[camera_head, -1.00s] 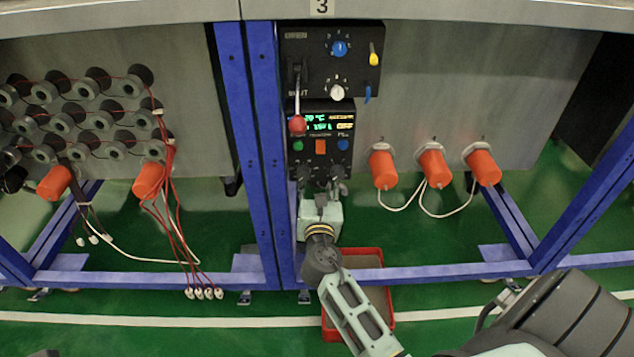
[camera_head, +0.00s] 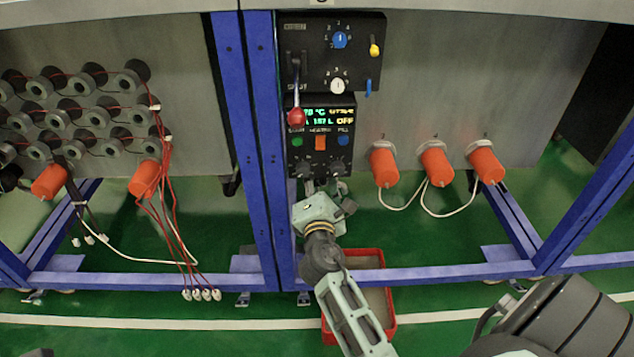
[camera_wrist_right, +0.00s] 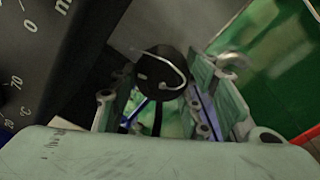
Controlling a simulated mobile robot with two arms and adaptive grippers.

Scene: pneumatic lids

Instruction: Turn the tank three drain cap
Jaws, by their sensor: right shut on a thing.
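The drain cap is a dark round piece (camera_wrist_right: 158,72) in the right wrist view, with a thin pale curved line across its face. My right gripper (camera_head: 325,188) is just below the black control panel (camera_head: 322,140) in the head view. It also shows in the right wrist view (camera_wrist_right: 166,92), its fingers on either side of the cap and shut on it. The gripper body is tilted. In the head view the cap is hidden or too small to make out between the fingers. My left gripper is not in view.
A blue frame post (camera_head: 258,150) stands close to the left of my right gripper. A red tray (camera_head: 389,300) lies on the floor below. Several orange caps, one of them here (camera_head: 384,167), hang at right with white cables. A red-knobbed lever (camera_head: 296,116) is above.

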